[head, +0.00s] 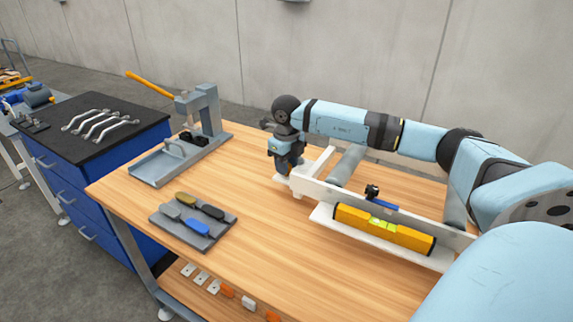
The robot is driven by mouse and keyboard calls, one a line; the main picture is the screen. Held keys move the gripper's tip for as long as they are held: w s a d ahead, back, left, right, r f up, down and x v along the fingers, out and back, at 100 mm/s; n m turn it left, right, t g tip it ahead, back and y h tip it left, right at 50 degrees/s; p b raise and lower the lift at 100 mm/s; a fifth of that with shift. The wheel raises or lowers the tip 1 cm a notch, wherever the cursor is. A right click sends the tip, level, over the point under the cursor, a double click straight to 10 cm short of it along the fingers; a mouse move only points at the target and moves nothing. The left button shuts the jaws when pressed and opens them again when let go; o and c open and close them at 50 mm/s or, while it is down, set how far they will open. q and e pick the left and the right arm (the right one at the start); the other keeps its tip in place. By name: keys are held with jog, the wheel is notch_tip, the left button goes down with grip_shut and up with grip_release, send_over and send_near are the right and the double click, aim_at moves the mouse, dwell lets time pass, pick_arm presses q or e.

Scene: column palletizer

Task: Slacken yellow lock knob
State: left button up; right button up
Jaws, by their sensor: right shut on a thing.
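My right gripper (287,168) points down at the left end of a white frame-like fixture (325,190) on the wooden table. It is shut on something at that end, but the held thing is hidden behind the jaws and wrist. I cannot make out a yellow lock knob there. A yellow spirit level (384,230) lies along the fixture's near side, with a small black-and-blue clamp-like part (373,192) just above it. My left gripper is not in view.
A blue cabinet (75,170) with metal wrenches on top is at left. The table's middle is clear.

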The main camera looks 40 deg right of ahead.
jog(key=shift+n, duration=0.6)
jog(key=shift+r, duration=0.1)
jog(key=o, duration=0.9)
notch_tip(320, 180, up, 14)
jog(key=shift+s+f, duration=0.1)
jog(key=shift+f, duration=0.05)
dwell(0.4)
